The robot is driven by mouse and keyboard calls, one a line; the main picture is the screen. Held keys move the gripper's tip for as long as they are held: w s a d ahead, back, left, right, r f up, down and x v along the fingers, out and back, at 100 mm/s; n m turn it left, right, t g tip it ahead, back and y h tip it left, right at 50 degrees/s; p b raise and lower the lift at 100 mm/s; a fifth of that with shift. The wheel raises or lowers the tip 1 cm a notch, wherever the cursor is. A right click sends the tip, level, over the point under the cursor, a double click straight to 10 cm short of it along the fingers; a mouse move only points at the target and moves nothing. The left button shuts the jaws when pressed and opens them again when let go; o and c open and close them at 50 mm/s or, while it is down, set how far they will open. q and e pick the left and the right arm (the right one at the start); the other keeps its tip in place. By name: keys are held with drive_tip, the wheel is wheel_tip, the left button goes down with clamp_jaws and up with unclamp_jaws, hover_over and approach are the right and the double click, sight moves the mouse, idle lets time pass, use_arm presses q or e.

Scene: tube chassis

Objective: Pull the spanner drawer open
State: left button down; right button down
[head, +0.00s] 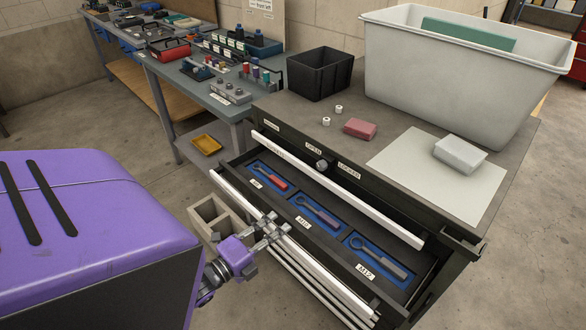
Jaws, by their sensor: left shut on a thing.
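The spanner drawer (322,262) stands pulled out of the dark cabinet. Three spanners lie in its blue trays: one with a red handle (278,183) and two grey ones (322,215) (384,262). White labels sit in front of the trays. A long pale handle rail (325,287) runs along the drawer's front edge. My left gripper (271,229) is shut on this rail near its middle, and its fingers hide part of it. My right gripper is not in view.
Above the drawer is another pale rail (345,195), with a dark knob (321,164) between "OPEN" and "LOCKED" labels. The cabinet top holds a black bin (320,75), a white tub (450,80), a pink block (360,129) and a grey-white block (460,153). A hollow block (212,215) is on the floor.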

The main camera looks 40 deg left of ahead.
use_arm(q)
drive_tip(key=s+a, duration=0.1)
drive_tip(key=s, duration=2.1)
drive_tip(key=shift+s+a, duration=0.25)
drive_tip(key=shift+a, duration=0.15)
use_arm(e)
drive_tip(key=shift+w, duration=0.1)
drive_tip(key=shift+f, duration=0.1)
use_arm(q)
drive_tip(key=c, duration=1.5)
unclamp_jaws()
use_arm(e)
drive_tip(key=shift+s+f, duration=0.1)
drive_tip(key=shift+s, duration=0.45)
